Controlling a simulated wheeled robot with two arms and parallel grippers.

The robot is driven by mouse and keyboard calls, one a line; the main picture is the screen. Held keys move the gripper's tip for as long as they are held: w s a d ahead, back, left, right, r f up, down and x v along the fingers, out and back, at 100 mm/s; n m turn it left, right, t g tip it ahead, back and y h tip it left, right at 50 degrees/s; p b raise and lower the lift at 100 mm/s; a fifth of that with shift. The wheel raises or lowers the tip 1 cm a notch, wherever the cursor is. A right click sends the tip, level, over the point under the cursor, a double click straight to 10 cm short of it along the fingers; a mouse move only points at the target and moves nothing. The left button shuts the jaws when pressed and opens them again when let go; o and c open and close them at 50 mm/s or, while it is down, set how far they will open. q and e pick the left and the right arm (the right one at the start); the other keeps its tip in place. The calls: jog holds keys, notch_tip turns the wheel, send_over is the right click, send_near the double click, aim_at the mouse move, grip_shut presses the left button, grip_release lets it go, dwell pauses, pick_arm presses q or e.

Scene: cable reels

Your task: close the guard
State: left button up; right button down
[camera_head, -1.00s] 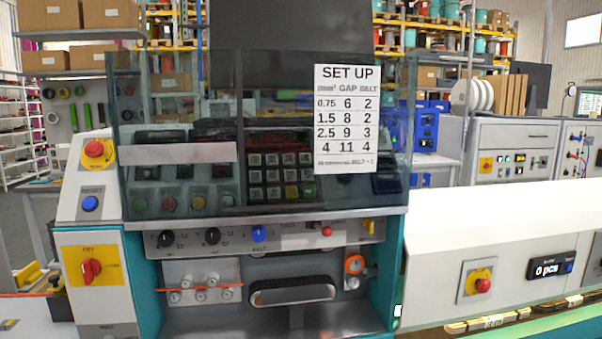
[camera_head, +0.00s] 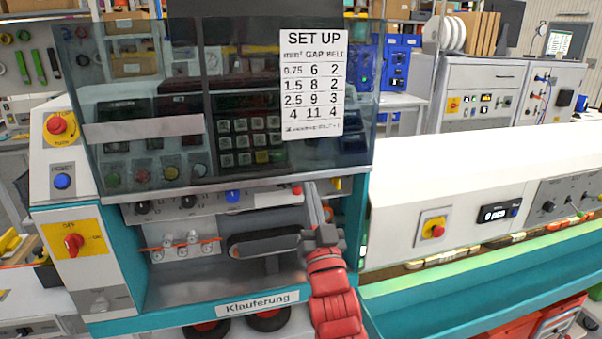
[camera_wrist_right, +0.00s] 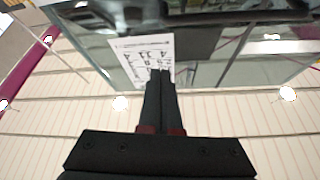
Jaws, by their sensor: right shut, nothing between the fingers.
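The guard (camera_head: 240,105) is a smoky see-through panel on the front of the cable machine, with a white SET UP sheet (camera_head: 312,85) on it. It stands in front of the displays and keypad, and its pale lower edge (camera_head: 160,199) is above the uncovered work opening. My right gripper (camera_head: 310,186) is shut and empty, pointing up at the right part of that lower edge. I cannot tell whether it touches. In the right wrist view the shut fingers (camera_wrist_right: 160,75) overlap the sheet (camera_wrist_right: 143,58) seen through the guard. My left gripper is not in view.
Below the guard are a knob row (camera_head: 190,205), a black rounded bar (camera_head: 263,244) and white rollers (camera_head: 188,245). A red switch (camera_head: 73,243) is at the left. A long white unit (camera_head: 470,185) with a teal trough stands at the right.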

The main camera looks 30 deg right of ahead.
jog(key=p+x, duration=0.4)
jog(key=x, duration=0.6)
jog(key=f, duration=0.1)
jog(key=f+p, duration=0.1)
jog(key=f, duration=0.2)
jog(key=shift+w+a, duration=0.35)
jog(key=shift+a, duration=0.05)
jog(key=shift+f, duration=0.1)
notch_tip(320, 180, down, 38)
jog(key=b, duration=2.4)
